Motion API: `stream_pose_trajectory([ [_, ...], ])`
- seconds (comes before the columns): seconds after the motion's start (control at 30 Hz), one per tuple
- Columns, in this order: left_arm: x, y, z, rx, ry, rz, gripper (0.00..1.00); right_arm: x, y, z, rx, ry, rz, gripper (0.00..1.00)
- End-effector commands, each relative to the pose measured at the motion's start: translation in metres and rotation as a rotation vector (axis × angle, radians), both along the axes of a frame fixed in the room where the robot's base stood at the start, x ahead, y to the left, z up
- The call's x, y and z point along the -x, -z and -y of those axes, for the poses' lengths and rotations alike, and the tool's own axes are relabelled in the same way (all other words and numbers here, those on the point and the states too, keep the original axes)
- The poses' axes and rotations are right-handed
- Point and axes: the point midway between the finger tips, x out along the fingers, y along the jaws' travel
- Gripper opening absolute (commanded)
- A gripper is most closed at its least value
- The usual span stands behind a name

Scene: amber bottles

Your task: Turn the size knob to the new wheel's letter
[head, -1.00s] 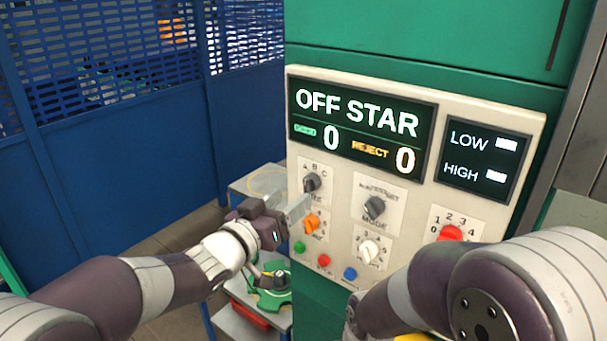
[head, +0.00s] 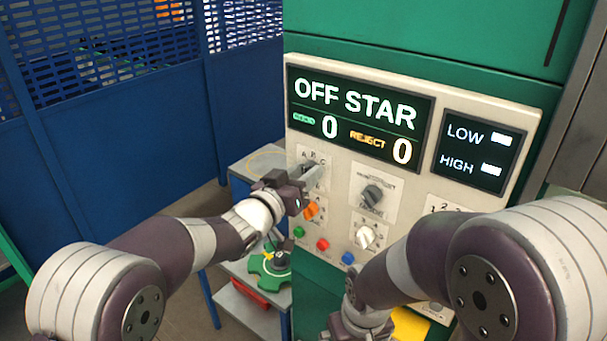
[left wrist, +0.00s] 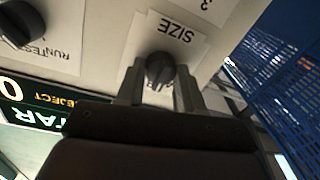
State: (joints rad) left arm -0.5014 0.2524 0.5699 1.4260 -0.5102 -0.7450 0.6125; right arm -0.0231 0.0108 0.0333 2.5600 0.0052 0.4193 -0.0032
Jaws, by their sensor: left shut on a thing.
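The size knob (left wrist: 160,72) is dark and round, below its SIZE label in the left wrist view, which shows the panel upside down. My left gripper (left wrist: 160,90) is shut on it, one finger at each side. In the head view my left gripper (head: 314,178) reaches the panel's upper left and covers most of the knob. The letters A, B, C (head: 312,158) sit above it; which one the knob points at cannot be told. A green star-shaped wheel (head: 270,266) lies on the cart; I see no readable letter on it.
The panel display (head: 360,115) reads OFF STAR, with two zeros. A mode knob (head: 372,194), an orange knob (head: 311,209), a white knob (head: 365,237) and several buttons are close by. A blue fence (head: 110,150) stands left. My right arm crosses the lower right.

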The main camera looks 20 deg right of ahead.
Motion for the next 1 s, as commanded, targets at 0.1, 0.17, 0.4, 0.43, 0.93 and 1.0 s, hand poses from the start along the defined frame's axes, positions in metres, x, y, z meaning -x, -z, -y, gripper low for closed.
stream_pose_trajectory([
  [0.1, 0.0, 0.002, 0.0, -0.009, -0.001, 0.011, 0.06, 0.0, 0.005, 0.0, 0.0, 0.0, 0.0, 1.0],
  [0.17, 0.0, 0.003, 0.0, -0.018, -0.002, 0.024, 0.06, 0.0, 0.009, 0.0, 0.0, 0.0, 0.0, 1.0],
  [0.4, 0.0, 0.007, 0.0, -0.099, -0.001, 0.133, 0.06, 0.0, 0.037, 0.0, 0.0, 0.0, 0.0, 1.0],
  [0.43, 0.0, 0.007, 0.0, -0.114, -0.001, 0.151, 0.06, 0.0, 0.042, 0.0, 0.0, 0.0, 0.0, 1.0],
  [0.93, 0.001, 0.005, 0.0, -0.366, -0.001, 0.473, 0.06, 0.0, 0.099, 0.0, 0.0, 0.0, 0.0, 1.0],
  [1.0, 0.001, 0.005, 0.0, -0.394, -0.002, 0.507, 0.06, 0.0, 0.103, 0.0, 0.0, 0.0, 0.0, 1.0],
])
